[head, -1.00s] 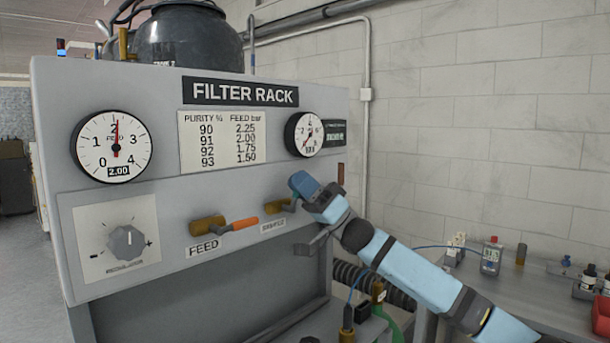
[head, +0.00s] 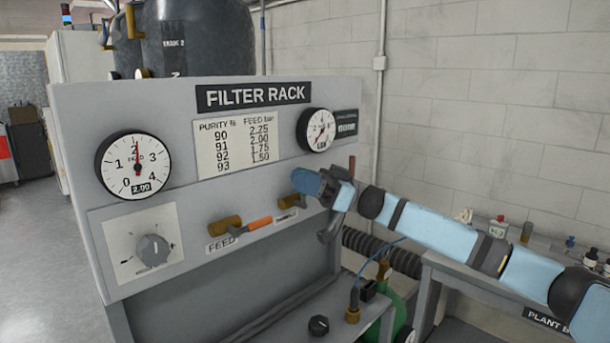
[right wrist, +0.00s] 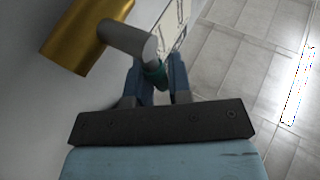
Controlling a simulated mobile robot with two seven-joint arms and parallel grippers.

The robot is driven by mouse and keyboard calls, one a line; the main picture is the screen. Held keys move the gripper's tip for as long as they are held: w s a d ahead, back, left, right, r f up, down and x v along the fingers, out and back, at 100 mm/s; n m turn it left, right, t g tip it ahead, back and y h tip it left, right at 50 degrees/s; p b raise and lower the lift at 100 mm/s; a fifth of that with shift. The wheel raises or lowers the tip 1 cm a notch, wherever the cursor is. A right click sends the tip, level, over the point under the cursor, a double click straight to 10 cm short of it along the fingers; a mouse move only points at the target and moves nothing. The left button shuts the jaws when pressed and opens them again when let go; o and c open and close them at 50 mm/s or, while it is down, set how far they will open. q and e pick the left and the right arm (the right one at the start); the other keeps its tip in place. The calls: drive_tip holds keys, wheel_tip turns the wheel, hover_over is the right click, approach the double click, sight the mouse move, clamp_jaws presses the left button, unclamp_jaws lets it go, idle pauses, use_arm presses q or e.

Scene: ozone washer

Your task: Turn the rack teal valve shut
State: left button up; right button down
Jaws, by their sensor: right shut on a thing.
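The teal valve has a brass body (head: 287,202) on the rack's front panel, right of the feed valve. In the right wrist view its brass body (right wrist: 88,35) and grey stem (right wrist: 128,40) show at the upper left. A small part of its teal handle (right wrist: 157,74) shows between my fingers. My right gripper (head: 303,182) is at this valve, and the right wrist view shows its fingers (right wrist: 159,80) shut on the handle. In the head view the gripper and wrist hide most of the handle. My left gripper is not in view.
The feed valve with an orange handle (head: 259,223) is close on the left. A regulator knob (head: 152,248) and a gauge (head: 133,165) are farther left; another gauge (head: 316,130) is above my gripper. A bench (head: 460,277) with small items stands at right.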

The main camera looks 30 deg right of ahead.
drive_tip(key=c, duration=1.1)
unclamp_jaws()
drive_tip(key=shift+a, duration=0.15)
drive_tip(key=shift+o, duration=0.2)
drive_tip(key=b+v, duration=0.4)
drive_tip(key=v, duration=1)
drive_tip(key=shift+a, duration=0.1)
